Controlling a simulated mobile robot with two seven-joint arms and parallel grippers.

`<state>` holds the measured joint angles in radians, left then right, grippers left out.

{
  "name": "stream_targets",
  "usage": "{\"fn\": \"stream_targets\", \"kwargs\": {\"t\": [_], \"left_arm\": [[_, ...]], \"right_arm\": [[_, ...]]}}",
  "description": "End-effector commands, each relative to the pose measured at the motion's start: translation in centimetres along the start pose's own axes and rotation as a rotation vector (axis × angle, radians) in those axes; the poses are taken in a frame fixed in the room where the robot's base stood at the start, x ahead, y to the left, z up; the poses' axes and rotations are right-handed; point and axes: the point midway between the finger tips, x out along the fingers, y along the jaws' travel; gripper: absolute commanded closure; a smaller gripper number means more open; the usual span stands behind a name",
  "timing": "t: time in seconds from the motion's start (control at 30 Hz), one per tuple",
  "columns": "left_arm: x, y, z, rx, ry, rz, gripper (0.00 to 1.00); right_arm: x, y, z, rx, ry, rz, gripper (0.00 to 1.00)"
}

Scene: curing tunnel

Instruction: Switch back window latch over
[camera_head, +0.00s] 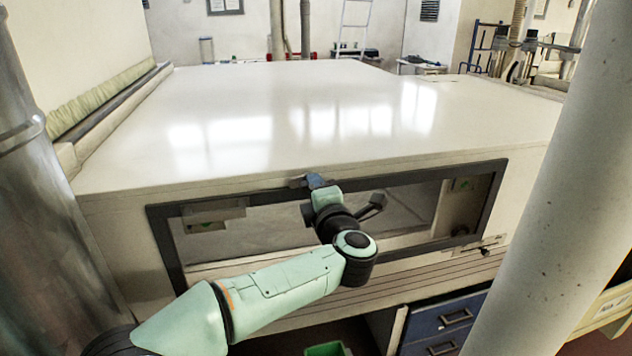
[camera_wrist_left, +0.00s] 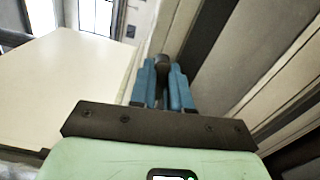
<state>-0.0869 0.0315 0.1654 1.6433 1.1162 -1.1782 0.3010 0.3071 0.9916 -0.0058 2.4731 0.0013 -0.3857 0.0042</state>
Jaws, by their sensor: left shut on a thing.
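The window (camera_head: 400,250) is set in the front face of the white tunnel housing and has a dark frame. My left gripper (camera_head: 314,181) is at the middle of the frame's top edge. A small grey piece of the latch (camera_head: 297,182) shows just left of the fingers. In the left wrist view, the blue fingers (camera_wrist_left: 164,82) are shut on the dark rounded end of the latch (camera_wrist_left: 165,62). The fingers hide most of the latch, so which way it is turned cannot be told. My right gripper is not in view.
The broad white top of the housing (camera_head: 300,110) is clear. A large grey pipe (camera_head: 550,200) crosses the right side, and a metal column (camera_head: 45,190) stands at the left. Blue drawers (camera_head: 440,322) and a green bin (camera_head: 326,349) are below.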

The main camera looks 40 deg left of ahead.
Motion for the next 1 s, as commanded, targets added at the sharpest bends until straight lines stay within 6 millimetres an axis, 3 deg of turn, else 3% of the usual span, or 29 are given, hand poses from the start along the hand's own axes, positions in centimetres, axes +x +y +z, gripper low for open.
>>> {"fn": "stream_targets", "kwargs": {"t": [0.33, 0.83, 0.87, 0.93, 1.0], "left_arm": [[-0.03, -0.06, 0.05, 0.124, -0.001, 0.0, 1.0], [-0.03, -0.16, 0.03, 0.143, -0.001, -0.001, 1.0], [-0.03, -0.16, 0.04, 0.143, -0.001, -0.001, 0.8], [-0.03, -0.16, 0.03, 0.142, -0.001, -0.001, 0.57], [-0.03, -0.15, 0.03, 0.142, -0.001, 0.0, 0.57]], "right_arm": [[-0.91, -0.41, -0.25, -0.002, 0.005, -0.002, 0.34], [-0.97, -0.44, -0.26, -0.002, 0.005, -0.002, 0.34], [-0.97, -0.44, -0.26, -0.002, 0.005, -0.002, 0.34], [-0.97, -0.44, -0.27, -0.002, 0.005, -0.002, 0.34], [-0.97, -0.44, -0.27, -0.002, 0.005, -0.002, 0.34]]}}
